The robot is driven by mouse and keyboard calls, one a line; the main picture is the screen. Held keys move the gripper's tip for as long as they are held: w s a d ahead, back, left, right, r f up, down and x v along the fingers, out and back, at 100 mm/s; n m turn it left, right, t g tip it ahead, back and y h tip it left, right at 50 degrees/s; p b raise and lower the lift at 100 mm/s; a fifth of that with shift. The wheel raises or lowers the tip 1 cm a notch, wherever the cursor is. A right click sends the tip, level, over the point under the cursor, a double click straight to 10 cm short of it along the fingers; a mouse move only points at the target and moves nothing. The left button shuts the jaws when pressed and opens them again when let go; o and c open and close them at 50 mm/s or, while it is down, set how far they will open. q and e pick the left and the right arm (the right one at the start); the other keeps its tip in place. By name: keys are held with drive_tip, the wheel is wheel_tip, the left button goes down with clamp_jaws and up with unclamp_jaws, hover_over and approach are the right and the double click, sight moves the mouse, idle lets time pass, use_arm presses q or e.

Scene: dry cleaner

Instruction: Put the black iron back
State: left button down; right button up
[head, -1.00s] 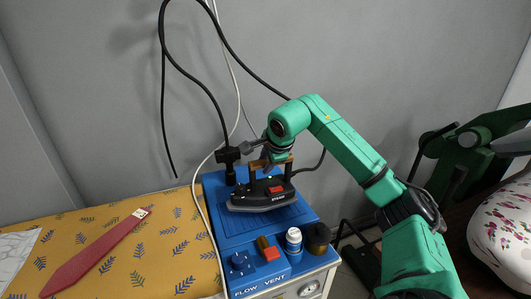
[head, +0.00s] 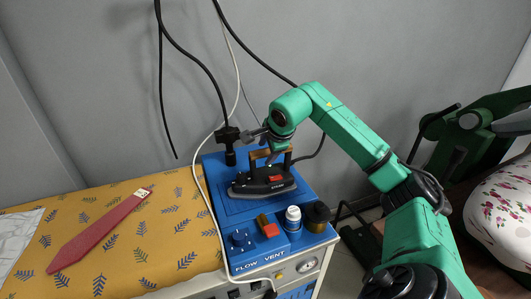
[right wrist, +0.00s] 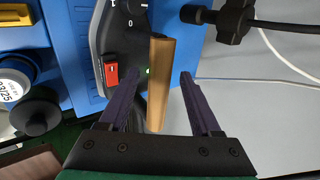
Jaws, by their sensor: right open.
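The black iron (head: 262,181) with a red switch and tan handle rests on the blue top (head: 225,206) of the steam station. In the right wrist view its handle (right wrist: 160,85) stands between the spread fingers of my right gripper (right wrist: 158,78), with a gap on each side. My right gripper (head: 268,151) is open around the handle in the head view, its fingers partly hidden by the iron and wrist. My left gripper is not in view.
A white bottle (head: 293,218), a dark round cap (head: 317,215) and a red knob (head: 268,228) stand at the station's front. A black post (head: 229,143) with cables rises behind.

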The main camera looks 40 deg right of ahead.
drive_tip(key=v, duration=1.1)
